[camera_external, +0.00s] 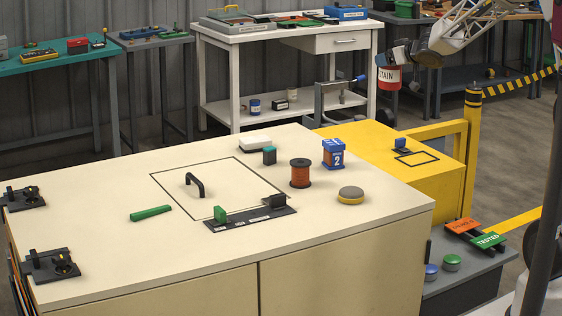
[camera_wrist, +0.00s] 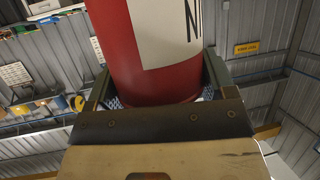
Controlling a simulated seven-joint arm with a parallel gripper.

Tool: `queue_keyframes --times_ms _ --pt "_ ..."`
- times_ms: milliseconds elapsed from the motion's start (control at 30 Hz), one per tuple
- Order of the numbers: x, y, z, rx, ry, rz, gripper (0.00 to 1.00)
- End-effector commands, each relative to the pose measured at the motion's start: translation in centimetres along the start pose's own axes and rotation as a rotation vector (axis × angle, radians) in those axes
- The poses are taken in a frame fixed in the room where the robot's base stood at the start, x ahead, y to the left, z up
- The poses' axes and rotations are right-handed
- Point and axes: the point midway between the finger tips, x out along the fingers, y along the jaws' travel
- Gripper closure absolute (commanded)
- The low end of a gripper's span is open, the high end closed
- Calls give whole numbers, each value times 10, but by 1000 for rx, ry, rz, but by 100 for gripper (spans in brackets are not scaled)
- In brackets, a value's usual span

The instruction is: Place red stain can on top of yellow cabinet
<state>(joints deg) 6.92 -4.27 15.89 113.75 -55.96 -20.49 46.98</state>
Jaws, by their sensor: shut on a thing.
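The red stain can (camera_external: 388,78), with a white label reading "STAIN", hangs in the air at the upper right of the external view. My gripper (camera_external: 392,56) is shut on it. In the wrist view the can (camera_wrist: 150,75) fills the upper middle between the two fingers of my gripper (camera_wrist: 158,88). The yellow cabinet (camera_external: 435,192) stands below the can in the picture, beyond the right end of the cream cabinet. Its top carries a black square outline (camera_external: 416,158) and a small blue-topped block (camera_external: 400,145).
A yellow post with a rail (camera_external: 472,130) stands at the yellow cabinet's right. A white workbench (camera_external: 280,35) is behind.

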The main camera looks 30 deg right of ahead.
Motion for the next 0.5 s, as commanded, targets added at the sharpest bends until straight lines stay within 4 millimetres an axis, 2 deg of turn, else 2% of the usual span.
queue_keyframes --times_ms 233,367,500 --pt "11 2 31 3 0 3 59" --pt "22 2 57 3 -2 2 59" --pt "38 2 95 4 -5 2 59"
